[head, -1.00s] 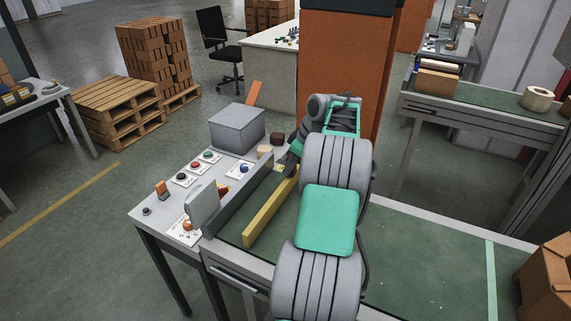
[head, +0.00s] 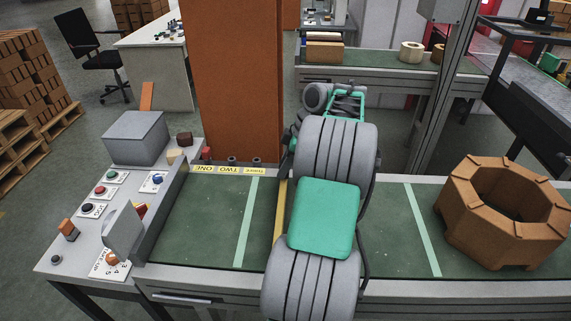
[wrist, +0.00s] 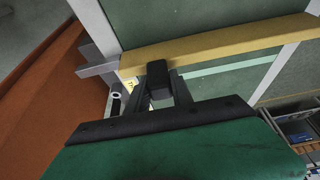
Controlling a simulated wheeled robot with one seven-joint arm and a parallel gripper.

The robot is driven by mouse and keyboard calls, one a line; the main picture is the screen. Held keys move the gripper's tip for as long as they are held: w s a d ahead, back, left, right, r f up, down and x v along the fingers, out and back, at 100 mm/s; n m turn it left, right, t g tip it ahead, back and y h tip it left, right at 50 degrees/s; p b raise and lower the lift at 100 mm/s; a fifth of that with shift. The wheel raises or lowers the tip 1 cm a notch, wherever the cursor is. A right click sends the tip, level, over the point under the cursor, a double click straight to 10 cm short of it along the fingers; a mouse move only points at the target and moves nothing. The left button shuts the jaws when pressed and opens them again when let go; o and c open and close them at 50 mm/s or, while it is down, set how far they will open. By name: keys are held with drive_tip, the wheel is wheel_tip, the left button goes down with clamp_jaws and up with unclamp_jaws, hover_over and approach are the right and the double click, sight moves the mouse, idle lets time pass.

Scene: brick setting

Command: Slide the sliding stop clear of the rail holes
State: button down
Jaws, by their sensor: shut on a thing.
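The sliding stop is a long yellow bar (head: 279,212) lying across the green belt, partly hidden behind my arm in the head view. In the wrist view the yellow bar (wrist: 230,46) runs across the top of the picture. My gripper (wrist: 160,72) is shut on it near its rail end; my arm hides the gripper in the head view. The bar is to the right of the labels. The holes are too small to make out.
A button panel (head: 105,205) with a grey box (head: 137,138) stands left of the belt. An orange pillar (head: 237,80) rises behind the rail. A brown octagonal ring (head: 500,215) sits on the belt at right. The belt between panel and bar is clear.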

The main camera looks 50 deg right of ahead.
idle(0.3)
drive_tip(key=c, duration=1.1)
unclamp_jaws()
drive_tip(key=shift+s+d, duration=0.1)
drive_tip(key=p+v, duration=0.3)
drive_tip(key=v, duration=0.5)
drive_tip(key=shift+f, duration=0.1)
